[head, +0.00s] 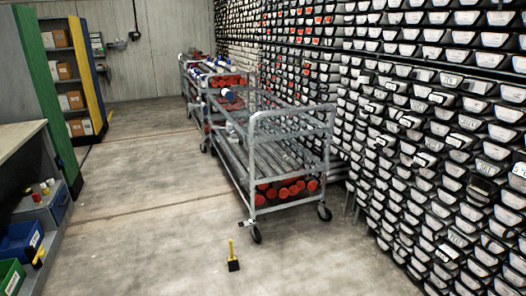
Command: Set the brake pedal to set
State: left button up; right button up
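A grey metal cart (288,200) stands on the floor right of the middle, alongside the wall of trays. Its near casters (256,235) touch the floor. Neither of my grippers is in view.
Another cart (188,78) stands behind. A workbench (18,140) and shelves (65,70) are left. The floor between is clear.

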aim_at(242, 225)
jog(key=i+j+z, duration=0.7)
jog(key=i+j, duration=0.25)
jog(key=i+j+z, duration=0.1)
jog(key=i+j, duration=0.15)
jog(key=j, duration=0.25)
jog(key=i+j+z, duration=0.1)
jog(key=i+j, duration=0.35)
jog(key=j, duration=0.3)
jog(key=i+j+z, duration=0.1)
jog(key=i+j, duration=0.15)
jog(key=j, duration=0.2)
jog(key=i+j, duration=0.2)
jog(key=j, duration=0.2)
jog(key=i+j, duration=0.2)
jog(key=j, duration=0.15)
jog(key=i+j, duration=0.15)
jog(key=j, duration=0.2)
jog(key=i+j, duration=0.4)
jog(key=j, duration=0.25)
jog(key=z, duration=0.05)
